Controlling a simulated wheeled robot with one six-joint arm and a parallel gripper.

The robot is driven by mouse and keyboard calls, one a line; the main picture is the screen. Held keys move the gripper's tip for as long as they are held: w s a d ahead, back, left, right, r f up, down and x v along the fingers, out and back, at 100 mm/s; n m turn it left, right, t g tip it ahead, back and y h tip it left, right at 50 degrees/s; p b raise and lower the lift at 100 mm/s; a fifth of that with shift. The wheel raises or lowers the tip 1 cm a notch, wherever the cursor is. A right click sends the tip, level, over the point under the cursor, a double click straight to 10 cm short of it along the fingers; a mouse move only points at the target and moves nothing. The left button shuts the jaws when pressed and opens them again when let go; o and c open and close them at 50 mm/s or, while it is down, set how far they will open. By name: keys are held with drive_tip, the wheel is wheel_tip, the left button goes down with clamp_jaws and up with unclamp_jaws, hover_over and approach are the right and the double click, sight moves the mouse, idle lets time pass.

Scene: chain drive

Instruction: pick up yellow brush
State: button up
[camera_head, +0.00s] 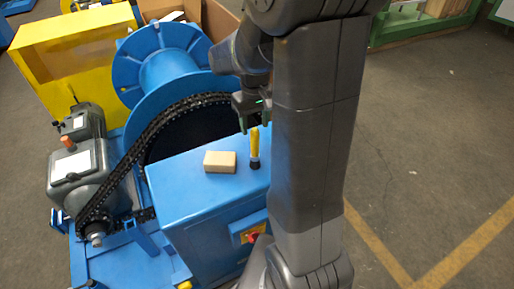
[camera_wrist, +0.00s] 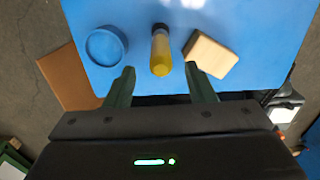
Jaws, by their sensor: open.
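The yellow brush (camera_head: 255,146) stands upright on top of the blue cabinet, its dark end down on the surface. In the wrist view the brush (camera_wrist: 160,52) lies between and just ahead of the two fingertips, seen from above. My gripper (camera_head: 254,122) is above the cabinet, close over the top of the brush. In the wrist view my gripper (camera_wrist: 162,78) has its two fingers spread apart with nothing held. From these views I cannot tell whether a finger touches the brush.
A tan block (camera_head: 220,162) lies beside the brush on the blue cabinet (camera_head: 196,196). A round blue dish (camera_wrist: 106,46) is on the other side in the wrist view. A black chain (camera_head: 130,157) and blue drum (camera_head: 165,65) stand behind. Floor at right is clear.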

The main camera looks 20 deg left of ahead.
sight(255, 141)
drive_tip(key=shift+f+p, duration=0.55)
drive_tip(key=shift+f, duration=3.2)
drive_tip(key=c, duration=1.1)
